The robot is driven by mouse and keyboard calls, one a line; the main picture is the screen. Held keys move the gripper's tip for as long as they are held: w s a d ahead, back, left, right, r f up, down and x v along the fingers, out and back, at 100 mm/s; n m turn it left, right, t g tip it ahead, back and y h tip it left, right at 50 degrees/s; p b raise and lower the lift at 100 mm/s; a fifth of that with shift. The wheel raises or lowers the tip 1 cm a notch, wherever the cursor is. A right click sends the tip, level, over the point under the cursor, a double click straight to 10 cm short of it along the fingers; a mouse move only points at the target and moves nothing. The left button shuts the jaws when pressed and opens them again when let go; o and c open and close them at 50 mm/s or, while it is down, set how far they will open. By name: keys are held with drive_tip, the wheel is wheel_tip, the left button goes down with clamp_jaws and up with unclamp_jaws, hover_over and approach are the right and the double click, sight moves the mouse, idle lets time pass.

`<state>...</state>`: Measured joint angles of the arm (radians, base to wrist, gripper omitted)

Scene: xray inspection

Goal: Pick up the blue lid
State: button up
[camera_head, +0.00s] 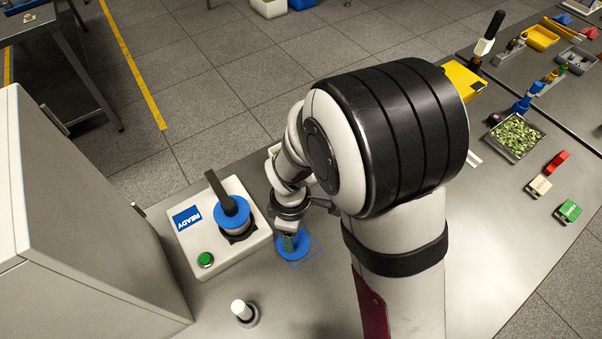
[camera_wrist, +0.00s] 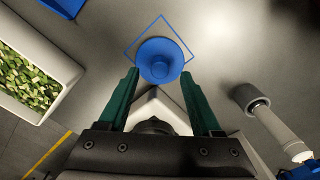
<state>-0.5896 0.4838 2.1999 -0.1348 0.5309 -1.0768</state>
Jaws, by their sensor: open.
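The blue lid (camera_head: 292,246) is a round disc with a raised knob, lying on the grey table inside a blue square outline. In the wrist view the blue lid (camera_wrist: 161,60) is just beyond and between the fingertips. My gripper (camera_wrist: 163,80) has green fingers spread apart with nothing between them. In the head view my gripper (camera_head: 289,236) is low over the lid and hides part of it. I cannot tell its exact height above the lid.
A white device with a READY sign (camera_head: 187,217), a green button (camera_head: 205,260) and a blue-topped part (camera_head: 232,211) stands left of my gripper. A white-topped cylinder (camera_head: 241,309) stands in front. A tray of green pieces (camera_head: 515,136) is far right. A large cabinet (camera_head: 80,220) borders the left.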

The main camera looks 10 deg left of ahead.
wheel_tip(320, 180, down, 2)
drive_tip(key=shift+f, duration=0.25)
clamp_jaws()
drive_tip(key=shift+r, duration=0.1)
drive_tip(key=r, duration=0.4)
drive_tip(key=shift+w+d+r, duration=0.1)
drive_tip(key=shift+d+r, duration=0.15)
drive_tip(key=shift+d, duration=0.15)
drive_tip(key=d+r, duration=0.6)
drive_tip(key=d, duration=0.5)
drive_tip(key=shift+w+r, duration=0.2)
drive_tip(key=c, duration=0.6)
unclamp_jaws()
drive_tip(key=shift+a, duration=0.1)
clamp_jaws()
